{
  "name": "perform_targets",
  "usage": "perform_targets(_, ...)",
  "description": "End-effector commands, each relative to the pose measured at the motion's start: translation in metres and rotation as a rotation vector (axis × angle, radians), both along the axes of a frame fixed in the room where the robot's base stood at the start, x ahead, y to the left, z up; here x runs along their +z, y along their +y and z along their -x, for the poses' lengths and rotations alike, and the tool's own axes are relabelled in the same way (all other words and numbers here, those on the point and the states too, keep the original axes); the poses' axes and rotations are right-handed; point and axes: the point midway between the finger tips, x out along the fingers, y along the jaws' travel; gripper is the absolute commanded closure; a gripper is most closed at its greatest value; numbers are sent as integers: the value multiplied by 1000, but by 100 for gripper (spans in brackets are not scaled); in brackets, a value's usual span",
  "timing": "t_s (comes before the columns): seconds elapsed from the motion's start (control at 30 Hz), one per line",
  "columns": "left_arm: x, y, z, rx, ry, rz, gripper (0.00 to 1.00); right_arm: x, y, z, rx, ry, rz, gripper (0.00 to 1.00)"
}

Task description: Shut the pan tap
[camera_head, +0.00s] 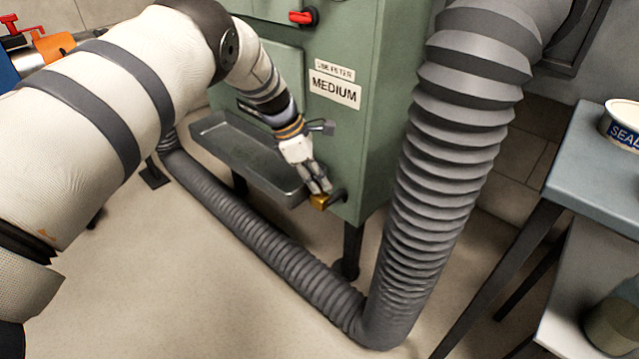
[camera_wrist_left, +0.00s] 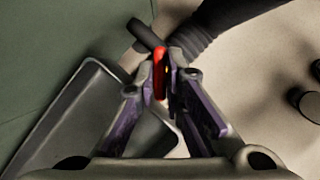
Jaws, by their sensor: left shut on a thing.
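The pan tap (camera_head: 319,202) has a small brass body on a dark pipe at the lower front of the green cabinet. Its red handle (camera_wrist_left: 159,76) shows between the fingertips in the wrist view. My left gripper (camera_head: 321,188) reaches down to the tap and is shut on the red handle; in the wrist view the left gripper (camera_wrist_left: 167,82) has a finger on each side of it. The fingers hide the handle in the head view, and I cannot tell its exact angle. The grey pan (camera_head: 292,198) is fixed beside the tap, on its left. My right gripper is in neither view.
The green cabinet (camera_head: 372,100) stands right behind the tap, with a red knob (camera_head: 303,17) higher up. A thick ribbed grey duct (camera_head: 455,130) runs down and along the floor, close in front. A grey-blue table (camera_head: 590,165) holds a white tub (camera_head: 622,125) at right.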

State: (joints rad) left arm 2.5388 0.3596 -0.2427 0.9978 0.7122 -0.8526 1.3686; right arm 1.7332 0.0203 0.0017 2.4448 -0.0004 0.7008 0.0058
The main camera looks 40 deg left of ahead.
Motion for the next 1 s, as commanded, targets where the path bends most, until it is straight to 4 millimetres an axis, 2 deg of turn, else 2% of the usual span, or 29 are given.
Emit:
perform_targets(0.03, -5, 2, -1, -39, 2, -2, 100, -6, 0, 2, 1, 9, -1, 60)
perform_targets(0.6, -7, 2, -4, -545, 3, -2, 100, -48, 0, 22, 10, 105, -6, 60)
perform_targets(1.0, -3, 2, -4, -739, 3, -2, 100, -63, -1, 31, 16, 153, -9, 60)
